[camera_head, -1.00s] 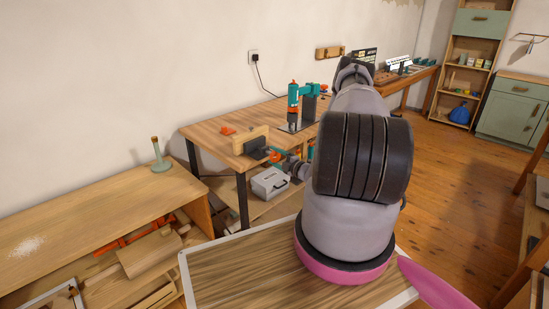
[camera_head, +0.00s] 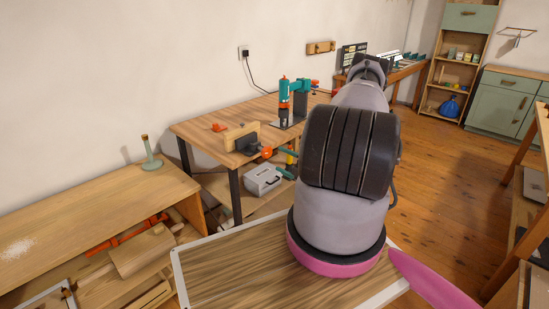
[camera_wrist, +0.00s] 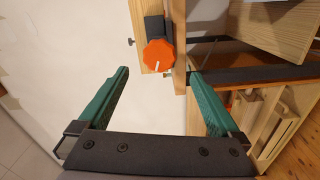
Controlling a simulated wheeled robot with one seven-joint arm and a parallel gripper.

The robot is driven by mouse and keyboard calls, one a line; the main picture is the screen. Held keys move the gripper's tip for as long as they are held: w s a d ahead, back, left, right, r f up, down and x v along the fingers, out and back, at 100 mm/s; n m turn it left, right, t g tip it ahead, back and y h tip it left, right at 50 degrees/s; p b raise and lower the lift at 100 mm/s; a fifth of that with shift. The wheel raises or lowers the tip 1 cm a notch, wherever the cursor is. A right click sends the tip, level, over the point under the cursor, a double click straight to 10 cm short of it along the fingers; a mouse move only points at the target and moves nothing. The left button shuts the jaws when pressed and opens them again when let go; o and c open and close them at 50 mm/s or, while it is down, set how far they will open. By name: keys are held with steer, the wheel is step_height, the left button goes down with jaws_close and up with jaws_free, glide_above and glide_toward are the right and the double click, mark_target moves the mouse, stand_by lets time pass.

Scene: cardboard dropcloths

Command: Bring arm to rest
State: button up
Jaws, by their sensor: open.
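My gripper (camera_wrist: 158,72) is open in the wrist view, with two green fingers spread apart and nothing held between them. An orange knob (camera_wrist: 158,54) on a wooden piece lies beyond the fingertips, between them in the picture; the exact gap is unclear. In the head view my grey arm with its black ribbed band and pink ring rises in front of me, over the right part of the workbench (camera_head: 205,130). Green finger-like parts of my gripper (camera_head: 286,163) seem to show at the arm's left side; the rest of it is hidden.
The workbench carries a vise with a wooden jaw (camera_head: 240,136) and a teal-orange drill press (camera_head: 285,97). A grey case (camera_head: 263,180) sits on its lower shelf. A low wooden bench (camera_head: 90,215) with a green bottle (camera_head: 151,155) stands left. Wooden floor (camera_head: 435,185) is open on the right.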

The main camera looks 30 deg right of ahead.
steer(key=shift+s+d, duration=0.2)
steer(key=shift+s, duration=0.45)
steer(key=w+a+r+n+g+y, duration=0.1)
steer(key=a+r+n+g+y, duration=0.15)
steer(key=a+r+n, duration=0.35)
steer(key=w+a+r+n+g+y, duration=0.1)
steer(key=w+r+n+g+y, duration=0.1)
steer(key=r+n+y, duration=0.45)
steer(key=s+a+r+n+g+h, duration=0.1)
steer(key=s+a+r+n+g, duration=0.25)
steer(key=a+r+n, duration=0.4)
steer(key=s+a+r+n+g+h, duration=0.1)
steer(key=s+a+r+n+g, duration=0.3)
steer(key=r, duration=0.6)
steer(key=s+a+r+n+t+h, duration=0.2)
steer(key=s+r+n+h, duration=0.9)
steer(key=s+r+n, duration=0.8)
steer(key=s+a+n, duration=0.1)
steer(key=s+n, duration=0.1)
steer(key=n, duration=0.3)
steer(key=shift+s+a+r, duration=0.2)
steer(key=shift+r, duration=0.2)
